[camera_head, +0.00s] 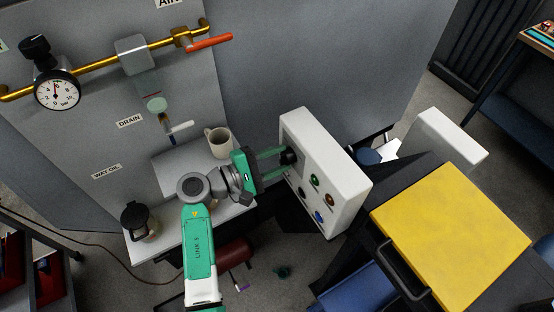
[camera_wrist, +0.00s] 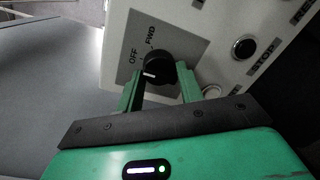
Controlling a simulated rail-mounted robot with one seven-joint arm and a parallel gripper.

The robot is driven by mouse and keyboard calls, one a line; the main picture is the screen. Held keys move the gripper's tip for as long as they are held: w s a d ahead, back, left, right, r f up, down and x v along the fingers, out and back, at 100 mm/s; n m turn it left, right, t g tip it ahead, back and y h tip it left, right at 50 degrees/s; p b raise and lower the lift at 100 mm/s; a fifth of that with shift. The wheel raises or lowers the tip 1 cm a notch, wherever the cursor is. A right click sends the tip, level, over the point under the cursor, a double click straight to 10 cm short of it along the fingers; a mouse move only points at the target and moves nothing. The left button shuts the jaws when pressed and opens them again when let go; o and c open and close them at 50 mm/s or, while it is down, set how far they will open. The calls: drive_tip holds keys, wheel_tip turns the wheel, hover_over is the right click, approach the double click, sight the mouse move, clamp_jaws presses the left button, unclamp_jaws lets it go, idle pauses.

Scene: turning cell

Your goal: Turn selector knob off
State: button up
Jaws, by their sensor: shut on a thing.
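The black selector knob (camera_head: 289,157) sits at the upper left of the white control box's face (camera_head: 348,171). In the wrist view the knob (camera_wrist: 157,68) is on a grey plate lettered OFF and FWD. A short white mark shows on the knob's lower left part, below the OFF lettering; I cannot tell its exact setting. My gripper (camera_head: 281,158) reaches the knob from the left. In the wrist view its two green fingers (camera_wrist: 160,86) are on either side of the knob, shut on it, partly hiding its lower edge.
A mug (camera_head: 218,142) and a coffee pot (camera_head: 139,221) stand on the shelf near my arm. A yellow-topped cart (camera_head: 453,238) is at the right.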

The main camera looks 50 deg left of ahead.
idle(0.3)
drive_tip(key=o, duration=1)
drive_tip(key=v, duration=0.8)
